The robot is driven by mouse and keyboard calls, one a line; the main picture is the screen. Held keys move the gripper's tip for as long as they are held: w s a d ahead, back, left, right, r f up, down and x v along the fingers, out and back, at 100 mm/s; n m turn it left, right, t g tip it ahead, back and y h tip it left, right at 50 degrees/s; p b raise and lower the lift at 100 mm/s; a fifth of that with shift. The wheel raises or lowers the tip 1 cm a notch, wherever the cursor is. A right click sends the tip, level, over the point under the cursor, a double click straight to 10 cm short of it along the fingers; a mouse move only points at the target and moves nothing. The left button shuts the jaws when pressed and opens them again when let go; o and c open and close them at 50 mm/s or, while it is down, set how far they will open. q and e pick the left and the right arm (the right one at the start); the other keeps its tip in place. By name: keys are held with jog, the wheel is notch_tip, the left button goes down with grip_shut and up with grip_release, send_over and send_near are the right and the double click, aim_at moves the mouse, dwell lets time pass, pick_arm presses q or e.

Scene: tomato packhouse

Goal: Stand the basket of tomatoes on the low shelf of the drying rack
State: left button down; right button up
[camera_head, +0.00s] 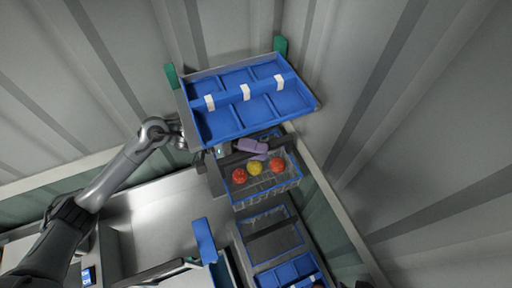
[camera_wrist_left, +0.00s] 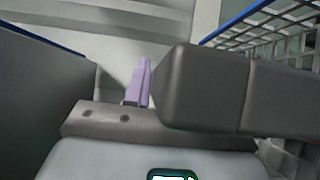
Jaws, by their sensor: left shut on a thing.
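The wire basket (camera_head: 268,196) has a blue rim and holds two red tomatoes (camera_head: 239,176) (camera_head: 277,164) and a yellow one (camera_head: 254,168). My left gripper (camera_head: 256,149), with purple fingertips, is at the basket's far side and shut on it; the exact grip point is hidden. In the left wrist view a purple fingertip (camera_wrist_left: 143,83) shows, and the basket's mesh (camera_wrist_left: 270,30) is at the upper right. The drying rack's blue divided upper tray (camera_head: 235,115) is just beyond the gripper. I cannot make out the low shelf clearly, nor whether the basket touches it. My right gripper is out of view.
A blue panel (camera_head: 204,241) stands at lower middle. Ribbed walls close in behind and to the right. A bare grey surface (camera_head: 165,215) is left of the basket.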

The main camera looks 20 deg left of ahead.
pick_arm(q)
jog(key=c, duration=1.4)
grip_release()
jog(key=shift+f, duration=0.15)
jog(key=o, duration=0.5)
jog(key=a, duration=0.1)
jog(key=a+b, duration=0.1)
jog(key=a, duration=0.2)
jog(key=shift+s, duration=0.3)
jog(key=shift+r, duration=0.2)
